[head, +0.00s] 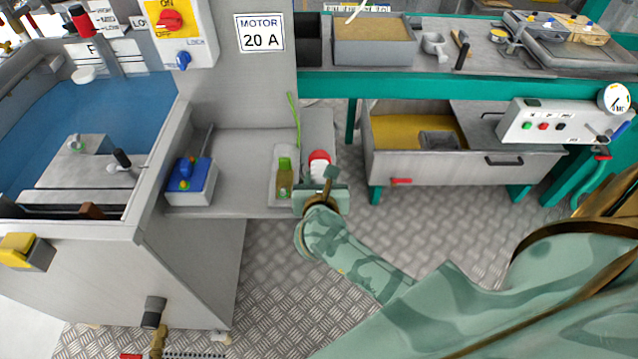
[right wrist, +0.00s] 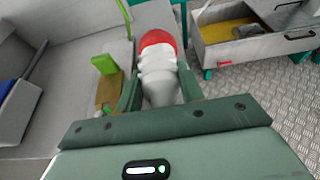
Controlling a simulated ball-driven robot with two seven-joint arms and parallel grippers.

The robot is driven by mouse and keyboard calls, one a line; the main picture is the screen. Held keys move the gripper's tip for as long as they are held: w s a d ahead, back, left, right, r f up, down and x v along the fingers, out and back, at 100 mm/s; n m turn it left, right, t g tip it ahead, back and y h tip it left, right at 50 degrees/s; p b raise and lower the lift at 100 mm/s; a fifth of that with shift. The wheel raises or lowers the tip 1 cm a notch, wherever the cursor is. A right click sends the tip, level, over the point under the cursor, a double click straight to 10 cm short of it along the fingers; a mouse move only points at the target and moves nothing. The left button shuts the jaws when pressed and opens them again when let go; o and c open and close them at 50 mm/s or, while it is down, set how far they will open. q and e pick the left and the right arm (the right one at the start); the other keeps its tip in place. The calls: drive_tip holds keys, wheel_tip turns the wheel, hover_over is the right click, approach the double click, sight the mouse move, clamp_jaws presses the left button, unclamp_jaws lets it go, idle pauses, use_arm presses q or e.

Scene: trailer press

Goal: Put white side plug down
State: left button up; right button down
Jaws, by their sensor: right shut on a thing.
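The white side plug, a ribbed white piece with a red end, shows in the right wrist view (right wrist: 159,66) between the two fingers of my right gripper (right wrist: 160,88). My right gripper is shut on it. In the head view the plug (head: 320,160) shows just beyond my right gripper (head: 319,184), over or beside the right edge of the grey ledge; I cannot tell whether it touches the ledge. The gripper hides its lower part. My left gripper is not in view.
A pale tray (head: 277,195) with a green-topped olive piece (head: 285,178) lies just left of the plug. A blue-topped box (head: 190,181) stands further left on the ledge (head: 237,200). A grey bin (head: 400,165) stands to the right. Bare ledge lies between box and tray.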

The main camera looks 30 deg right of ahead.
drive_tip(key=shift+s, duration=0.1)
drive_tip(key=c, duration=0.9)
unclamp_jaws()
drive_tip(key=shift+r, duration=0.1)
